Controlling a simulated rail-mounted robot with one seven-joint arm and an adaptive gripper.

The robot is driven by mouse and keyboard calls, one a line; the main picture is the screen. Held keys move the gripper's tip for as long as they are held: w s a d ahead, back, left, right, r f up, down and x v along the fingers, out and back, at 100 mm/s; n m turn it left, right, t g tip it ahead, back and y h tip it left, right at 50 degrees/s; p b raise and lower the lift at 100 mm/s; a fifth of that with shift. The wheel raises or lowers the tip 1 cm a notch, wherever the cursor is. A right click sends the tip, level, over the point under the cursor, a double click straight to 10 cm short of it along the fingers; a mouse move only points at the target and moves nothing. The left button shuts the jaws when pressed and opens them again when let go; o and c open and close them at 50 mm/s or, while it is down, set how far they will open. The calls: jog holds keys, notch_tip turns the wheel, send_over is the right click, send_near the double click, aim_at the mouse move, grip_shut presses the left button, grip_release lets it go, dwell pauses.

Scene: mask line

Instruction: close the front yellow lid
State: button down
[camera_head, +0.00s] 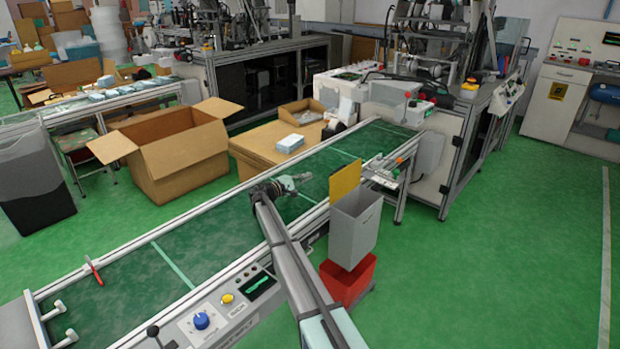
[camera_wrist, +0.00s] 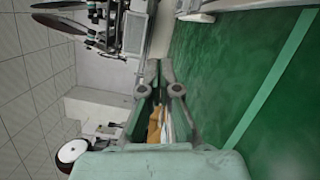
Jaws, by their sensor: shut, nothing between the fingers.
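The yellow lid (camera_head: 345,181) stands raised at the back edge of a grey bin (camera_head: 354,226) beside the conveyor, so the bin is open. My gripper (camera_head: 303,178) is over the green conveyor belt, left of the lid and apart from it. Its fingers are shut and empty. In the wrist view, the closed fingers (camera_wrist: 165,72) point away from the camera. An orange-yellow patch (camera_wrist: 155,124) shows between the finger links there; I cannot tell what it is.
A red bin (camera_head: 349,281) stands below the grey bin. The conveyor (camera_head: 218,237) runs under my arm, with a control panel (camera_head: 222,310) at its near side. An open cardboard box (camera_head: 180,160) is beyond the belt. Green floor (camera_head: 500,250) is clear on the right.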

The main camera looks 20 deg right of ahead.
aim_at(341, 179)
jog(key=x, duration=0.8)
jog(key=shift+w+d, duration=0.1)
jog(key=shift+s+d+r, duration=0.2)
jog(key=shift+s+d, duration=0.05)
jog(key=shift+s, duration=0.35)
jog(key=shift+s+d+r, duration=0.15)
jog(key=shift+s+d, duration=0.1)
jog(key=shift+s, duration=0.35)
jog(key=shift+s+d+r, duration=0.2)
jog(key=shift+s+d, duration=0.05)
jog(key=shift+s, duration=0.35)
